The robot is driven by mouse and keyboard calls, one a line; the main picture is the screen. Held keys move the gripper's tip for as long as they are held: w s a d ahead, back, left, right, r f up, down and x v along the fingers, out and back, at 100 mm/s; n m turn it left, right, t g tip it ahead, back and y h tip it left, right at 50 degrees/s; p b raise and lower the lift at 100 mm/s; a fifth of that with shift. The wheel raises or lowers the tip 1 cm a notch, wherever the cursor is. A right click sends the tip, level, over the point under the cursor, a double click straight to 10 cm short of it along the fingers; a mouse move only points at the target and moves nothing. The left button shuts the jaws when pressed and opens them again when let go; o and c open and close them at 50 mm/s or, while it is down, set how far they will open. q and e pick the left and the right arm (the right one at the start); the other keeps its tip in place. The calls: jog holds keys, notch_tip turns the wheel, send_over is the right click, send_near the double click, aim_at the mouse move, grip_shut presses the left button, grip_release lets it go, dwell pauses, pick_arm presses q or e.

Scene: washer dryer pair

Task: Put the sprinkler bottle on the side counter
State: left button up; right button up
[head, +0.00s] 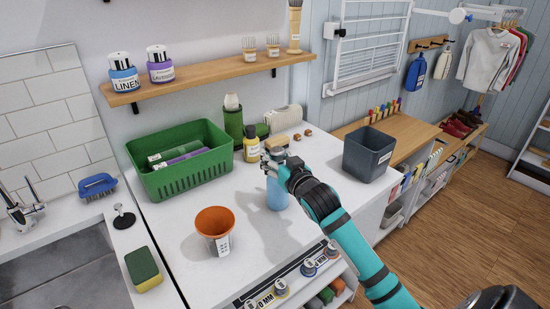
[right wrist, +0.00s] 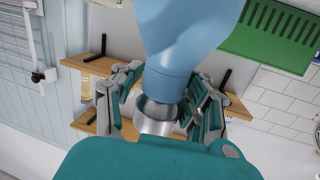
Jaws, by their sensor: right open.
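The sprinkler bottle (head: 277,194) is light blue with a silvery top and stands upright on the white counter (head: 180,222). My right gripper (head: 276,166) is at its top, with the arm reaching in from the lower right. In the right wrist view, the bottle (right wrist: 188,38) comes down between the open fingers of the gripper (right wrist: 160,105). A gap shows on the left side; contact on the right side is unclear. The wooden-topped side counter (head: 408,127) is to the right, beyond the white counter. My left gripper is not in view.
A dark grey bin (head: 368,155) stands near the side counter. A wooden shelf (head: 215,73) runs above.

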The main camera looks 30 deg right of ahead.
jog(key=shift+r, duration=0.2)
jog(key=s+a+b, duration=0.1)
jog(key=s, duration=1.1)
jog(key=shift+a+r+b, duration=0.2)
jog(key=shift+r+b, duration=0.1)
jog(key=shift+r, duration=0.15)
